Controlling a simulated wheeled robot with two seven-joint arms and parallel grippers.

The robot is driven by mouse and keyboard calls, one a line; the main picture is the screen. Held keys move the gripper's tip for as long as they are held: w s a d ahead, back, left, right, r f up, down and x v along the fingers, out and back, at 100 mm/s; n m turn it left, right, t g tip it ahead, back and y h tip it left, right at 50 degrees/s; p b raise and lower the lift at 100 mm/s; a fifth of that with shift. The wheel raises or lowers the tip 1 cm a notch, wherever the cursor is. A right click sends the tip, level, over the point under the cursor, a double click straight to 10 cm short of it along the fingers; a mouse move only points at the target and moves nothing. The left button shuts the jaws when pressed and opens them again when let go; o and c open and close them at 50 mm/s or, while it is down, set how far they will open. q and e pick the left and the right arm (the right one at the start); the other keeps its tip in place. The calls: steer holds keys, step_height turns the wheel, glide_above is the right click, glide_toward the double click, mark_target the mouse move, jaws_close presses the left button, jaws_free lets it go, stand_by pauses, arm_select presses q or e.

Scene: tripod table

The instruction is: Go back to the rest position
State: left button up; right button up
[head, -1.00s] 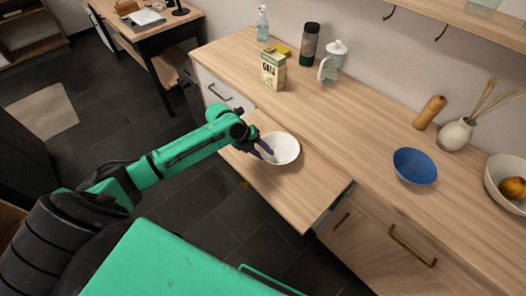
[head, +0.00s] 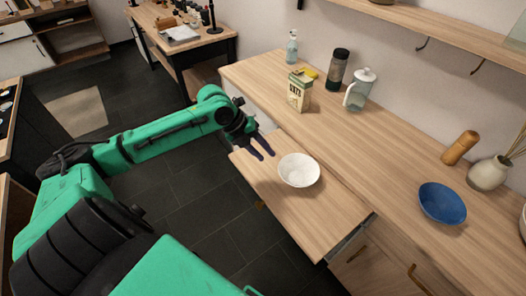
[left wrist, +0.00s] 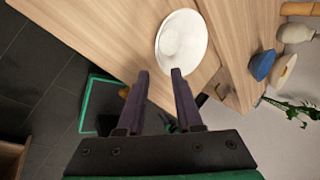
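My left gripper (head: 262,147) is open and empty, just left of a white bowl (head: 299,170) and apart from it. The bowl rests on the pulled-out wooden board (head: 285,205) below the counter. In the left wrist view the two dark fingers (left wrist: 160,72) are spread, with the bowl (left wrist: 182,40) beyond their tips. My left arm reaches in from the left in the head view. My right gripper is not in view.
The counter (head: 370,145) holds an oats carton (head: 299,92), a dark jar (head: 337,69), a glass jug (head: 359,90), a spray bottle (head: 291,47), a blue bowl (head: 442,203), a wooden mill (head: 460,148) and a vase (head: 489,171). Dark floor lies open on the left.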

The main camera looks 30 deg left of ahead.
arm_select(q)
steer(key=s+d+f+n, duration=0.1)
steer(key=f+n, duration=0.1)
steer(key=s+d+f+n, duration=0.1)
steer(key=d+f+n, duration=0.1)
steer(key=s+d+f+n, duration=0.1)
steer(key=d+f+n, duration=0.1)
steer(key=shift+s+f, duration=0.15)
steer(key=shift+s, duration=0.25)
steer(key=n, duration=0.1)
steer(key=s+f+n, duration=0.1)
steer(key=d+n+y, duration=0.1)
steer(key=shift+s+d+f+n, duration=0.1)
steer(key=shift+s+f+n, duration=0.15)
steer(key=shift+s+n, duration=0.15)
steer(key=s+a+f+n+y, duration=0.1)
steer(key=s+a+n+y, duration=0.25)
steer(key=s+n, duration=1.05)
steer(key=w+f+n+g, duration=0.1)
steer(key=w+f+n, duration=0.1)
steer(key=f, duration=0.9)
steer(key=w+f+n, duration=0.1)
steer(key=f+n, duration=0.1)
steer(key=f, duration=0.9)
steer(key=s+a+f+g, duration=0.1)
steer(key=s+a+f, duration=0.2)
steer(key=s+f, duration=1.2)
steer(key=shift+s+f+m+y, duration=0.3)
steer(key=shift+s+y, duration=0.15)
steer(key=shift+s, duration=0.8)
